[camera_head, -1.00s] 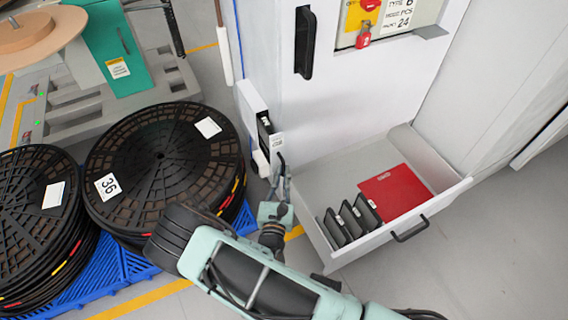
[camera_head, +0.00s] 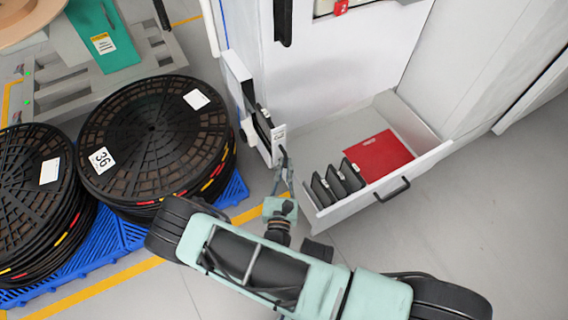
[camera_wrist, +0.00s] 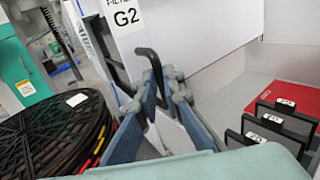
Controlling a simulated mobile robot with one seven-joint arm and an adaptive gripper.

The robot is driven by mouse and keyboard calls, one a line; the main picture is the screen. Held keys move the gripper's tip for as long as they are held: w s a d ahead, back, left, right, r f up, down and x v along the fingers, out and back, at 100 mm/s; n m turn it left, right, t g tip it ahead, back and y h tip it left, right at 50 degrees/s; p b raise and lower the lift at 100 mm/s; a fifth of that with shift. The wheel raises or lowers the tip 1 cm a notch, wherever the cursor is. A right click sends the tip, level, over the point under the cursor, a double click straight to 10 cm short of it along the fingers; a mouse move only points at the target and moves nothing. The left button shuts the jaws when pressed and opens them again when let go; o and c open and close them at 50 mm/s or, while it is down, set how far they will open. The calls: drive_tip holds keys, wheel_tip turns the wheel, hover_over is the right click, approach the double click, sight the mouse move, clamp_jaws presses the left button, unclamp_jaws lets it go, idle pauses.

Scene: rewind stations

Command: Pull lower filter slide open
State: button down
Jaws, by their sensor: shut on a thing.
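The lower filter slide (camera_head: 249,105) is a narrow white tray with dark filters in it. It stands out from the left side of the white cabinet in the head view. Its front plate carries a label reading G2 in the wrist view (camera_wrist: 125,17). A black bar handle (camera_wrist: 149,56) curves from that front. My gripper (camera_head: 285,172) is at the slide's front end, its fingers (camera_wrist: 163,100) closed around the handle. The fingers hide the lower part of the handle.
An open drawer (camera_head: 424,163) with a red folder (camera_head: 378,155) and several black holders sits close right of my gripper. Stacked black reels (camera_head: 150,135) on a blue pallet (camera_head: 235,188) stand at left. Grey floor is clear at lower right.

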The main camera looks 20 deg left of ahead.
drive_tip(key=c, duration=2.3)
unclamp_jaws()
wheel_tip(320, 180, up, 10)
drive_tip(key=shift+r, duration=0.1)
